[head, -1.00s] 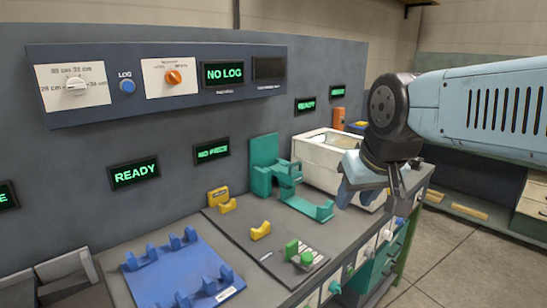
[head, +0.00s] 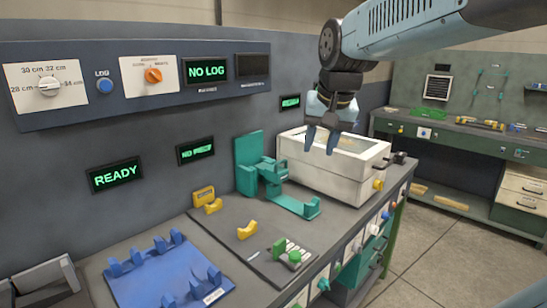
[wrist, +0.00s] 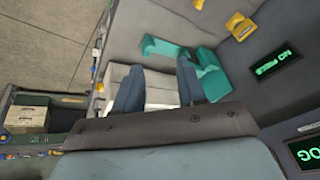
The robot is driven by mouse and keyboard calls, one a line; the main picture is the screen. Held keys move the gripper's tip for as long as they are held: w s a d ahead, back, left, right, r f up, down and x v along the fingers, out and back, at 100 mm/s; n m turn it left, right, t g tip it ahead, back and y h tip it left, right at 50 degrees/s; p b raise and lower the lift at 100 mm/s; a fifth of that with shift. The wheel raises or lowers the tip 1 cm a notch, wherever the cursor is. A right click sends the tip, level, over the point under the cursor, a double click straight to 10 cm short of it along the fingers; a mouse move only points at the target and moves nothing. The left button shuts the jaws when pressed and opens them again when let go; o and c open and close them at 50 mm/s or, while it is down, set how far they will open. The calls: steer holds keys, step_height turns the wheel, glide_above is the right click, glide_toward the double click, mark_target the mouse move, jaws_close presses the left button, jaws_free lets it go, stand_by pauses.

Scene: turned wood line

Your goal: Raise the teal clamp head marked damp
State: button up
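The teal clamp (head: 249,165) stands at the back of the bench against the grey wall, with an upright block, a jaw-like head (head: 272,172) and a low arm reaching forward. No "damp" marking is legible on it. My gripper (head: 320,152) hangs fingers-down to the right of the clamp, over the white box, apart from the clamp. Its two fingers are spread and nothing is between them. In the wrist view, the teal clamp (wrist: 207,85) shows beyond and beside one finger of my gripper (wrist: 160,78), partly hidden by it.
A white box (head: 345,180) with a pale top sits right of the clamp. A blue cradle (head: 165,272), yellow supports (head: 247,230) and a small green clamp (head: 280,248) lie to the left and front. Displays read NO LOG (head: 206,71) and READY (head: 116,175).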

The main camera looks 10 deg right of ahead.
steer(key=w+r+m+g, duration=0.15)
steer(key=w+m, duration=0.25)
steer(key=w, duration=1)
steer(key=m+g, duration=0.1)
steer(key=m, duration=0.3)
glide_toward(281, 161)
steer(key=shift+y, duration=0.4)
steer(key=x, duration=0.8)
steer(key=shift+w+d, duration=0.3)
steer(key=shift+c, duration=0.2)
jaws_close()
